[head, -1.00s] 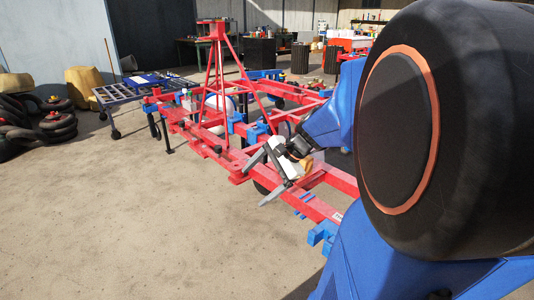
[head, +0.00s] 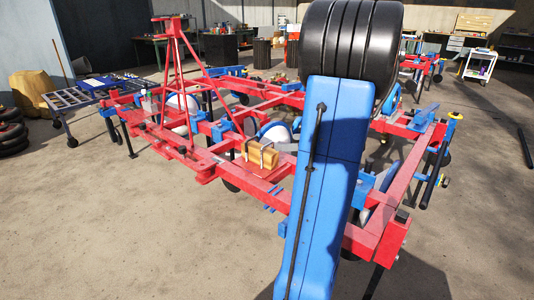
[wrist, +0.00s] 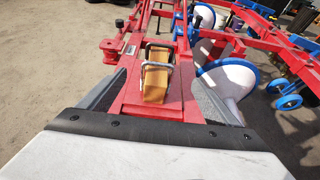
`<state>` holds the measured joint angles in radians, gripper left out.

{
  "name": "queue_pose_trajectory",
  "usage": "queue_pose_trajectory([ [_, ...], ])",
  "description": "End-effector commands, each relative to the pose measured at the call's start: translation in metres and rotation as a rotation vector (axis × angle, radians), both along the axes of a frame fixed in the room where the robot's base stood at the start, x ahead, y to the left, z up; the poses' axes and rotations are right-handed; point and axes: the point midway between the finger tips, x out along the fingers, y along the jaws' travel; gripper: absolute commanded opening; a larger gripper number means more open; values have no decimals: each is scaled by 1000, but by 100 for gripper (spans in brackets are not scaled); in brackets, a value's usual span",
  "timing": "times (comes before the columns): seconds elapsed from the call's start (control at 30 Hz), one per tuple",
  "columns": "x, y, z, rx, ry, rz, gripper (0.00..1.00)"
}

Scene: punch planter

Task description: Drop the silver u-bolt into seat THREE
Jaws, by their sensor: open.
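A tan wooden block (head: 258,165) sits on a red frame beam. The gripper is open, one grey finger on each side of the beam, with nothing visibly held. In the head view my gripper is mostly hidden behind my blue arm. No seat number is readable, so I cannot tell which spot is seat THREE.
The red planter frame (head: 205,170) spreads across the floor, with a tall red mast (head: 175,70) at left. White and blue discs (wrist: 230,78) sit right of the beam in the wrist view. A slatted table (head: 88,93) stands at far left. The foreground floor is open.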

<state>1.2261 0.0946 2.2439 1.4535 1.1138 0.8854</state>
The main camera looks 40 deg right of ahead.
Motion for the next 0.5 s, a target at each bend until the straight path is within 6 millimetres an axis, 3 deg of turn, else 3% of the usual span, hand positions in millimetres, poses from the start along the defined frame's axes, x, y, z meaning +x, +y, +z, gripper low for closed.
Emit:
queue_pose_trajectory([
  [0.5, 77, 8, -32, 1, 1, 5, 84],
])
